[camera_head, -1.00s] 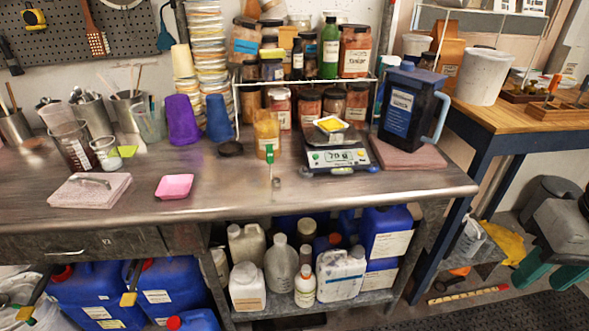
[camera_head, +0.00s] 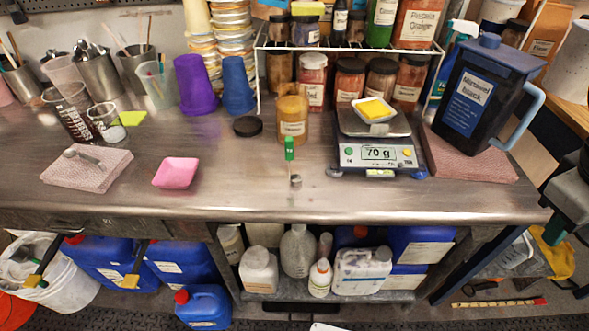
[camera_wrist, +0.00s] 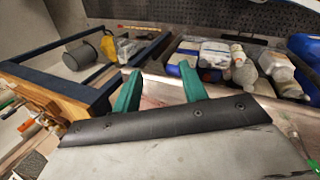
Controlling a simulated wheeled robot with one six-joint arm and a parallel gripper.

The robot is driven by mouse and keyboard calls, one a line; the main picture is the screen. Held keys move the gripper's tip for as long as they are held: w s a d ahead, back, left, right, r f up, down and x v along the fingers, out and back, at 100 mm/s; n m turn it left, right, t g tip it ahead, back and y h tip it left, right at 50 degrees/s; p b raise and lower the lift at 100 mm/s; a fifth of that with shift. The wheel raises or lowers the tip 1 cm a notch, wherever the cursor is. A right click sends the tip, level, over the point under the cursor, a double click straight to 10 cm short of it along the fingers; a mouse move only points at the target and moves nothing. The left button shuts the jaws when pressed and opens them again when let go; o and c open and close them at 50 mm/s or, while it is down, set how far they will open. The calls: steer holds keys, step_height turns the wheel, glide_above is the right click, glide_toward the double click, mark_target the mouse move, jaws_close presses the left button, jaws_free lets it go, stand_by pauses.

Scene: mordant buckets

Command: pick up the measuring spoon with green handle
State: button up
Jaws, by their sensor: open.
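The measuring spoon with the green handle (camera_head: 290,149) lies on the steel workbench in the head view, in front of the amber jar and left of the scale. Its small metal bowl points to the bench's front edge. My gripper (camera_wrist: 160,70) shows two green fingers spread apart with nothing between them in the wrist view. In the head view only part of my arm and a bit of green finger show at the right edge, well away from the spoon.
A scale (camera_head: 378,152) reading 70 g stands right of the spoon, with a dark jug (camera_head: 475,100) beyond. An amber jar (camera_head: 293,118) and a black lid (camera_head: 248,126) are behind the spoon. A pink dish (camera_head: 176,173) is to the left. The bench front around the spoon is clear.

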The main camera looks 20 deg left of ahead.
mark_target(290, 153)
steer(key=w+a+f+n+t+h, duration=0.1)
steer(key=w+a+n+t+h, duration=0.1)
steer(key=w+a+n+t, duration=1)
steer(key=s+a+f+n+y, duration=0.1)
steer(key=a+f+n+y, duration=0.15)
steer(key=a+n, duration=0.55)
steer(key=s+a+f+n+g+y, duration=0.15)
steer(key=a+n+y, duration=0.25)
steer(key=a+n, duration=0.5)
steer(key=s+a+f+n+t+y, duration=0.1)
steer(key=a+f+n+y, duration=0.3)
steer(key=a, duration=0.7)
steer(key=shift+n+g, duration=0.25)
steer(key=shift+n, duration=0.45)
steer(key=x, duration=0.4)
steer(key=r+x, duration=0.1)
steer(key=x, duration=0.1)
steer(key=shift+w+a, duration=0.3)
jaws_close()
